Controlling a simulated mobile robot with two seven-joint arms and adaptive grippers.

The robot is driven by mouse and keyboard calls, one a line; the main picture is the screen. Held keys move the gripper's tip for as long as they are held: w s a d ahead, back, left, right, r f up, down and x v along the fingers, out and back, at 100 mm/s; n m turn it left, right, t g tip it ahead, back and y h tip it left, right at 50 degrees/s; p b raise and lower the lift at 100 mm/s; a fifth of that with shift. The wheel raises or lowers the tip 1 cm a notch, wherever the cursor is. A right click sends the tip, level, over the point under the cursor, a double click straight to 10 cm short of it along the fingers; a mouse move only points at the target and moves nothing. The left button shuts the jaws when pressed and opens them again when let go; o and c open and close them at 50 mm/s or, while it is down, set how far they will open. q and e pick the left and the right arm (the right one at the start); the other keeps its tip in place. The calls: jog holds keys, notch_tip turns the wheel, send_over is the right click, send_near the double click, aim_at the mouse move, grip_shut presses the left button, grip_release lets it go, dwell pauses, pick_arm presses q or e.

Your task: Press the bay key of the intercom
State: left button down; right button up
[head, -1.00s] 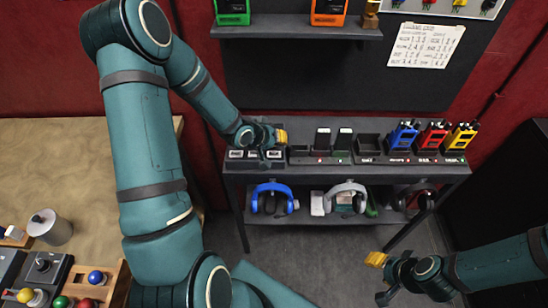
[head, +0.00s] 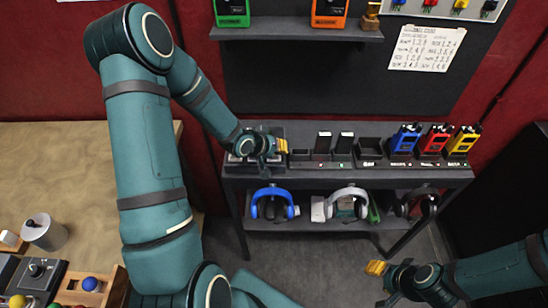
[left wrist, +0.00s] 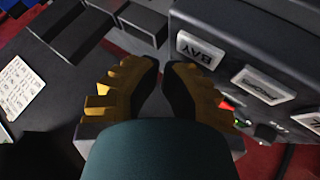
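The intercom (left wrist: 230,50) is a dark box on the shelf top with a row of white-labelled keys. In the left wrist view its bay key (left wrist: 200,50), marked BAY, is the key nearest my left gripper (left wrist: 161,75). That gripper's yellow-backed fingers are together with only a thin gap and hold nothing. They are beside the key in the picture; I cannot tell if they touch it. In the head view my left gripper (head: 281,146) and wrist hide most of the intercom. My right gripper (head: 378,283) is low at the right, apart from the shelf, its fingers spread and empty.
Blue (head: 405,139), red (head: 434,140) and yellow (head: 463,140) radios stand farther right. Headphones (head: 273,204) are below. A wooden table (head: 90,180) is left.

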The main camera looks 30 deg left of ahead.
aim_at(277, 158)
pick_arm(q)
jog(key=shift+f, duration=0.1)
dwell(0.7)
jog(key=shift+f+b, duration=0.3)
jog(key=shift+b, duration=0.05)
jog(key=shift+f+b, duration=0.35)
jog(key=shift+f, duration=0.05)
dwell(0.6)
dwell(0.4)
jog(key=shift+r+p, duration=0.7)
jog(key=shift+r, duration=0.1)
jog(key=shift+r+p, duration=2.15)
jog(key=shift+r, duration=0.45)
jog(key=shift+f, duration=0.1)
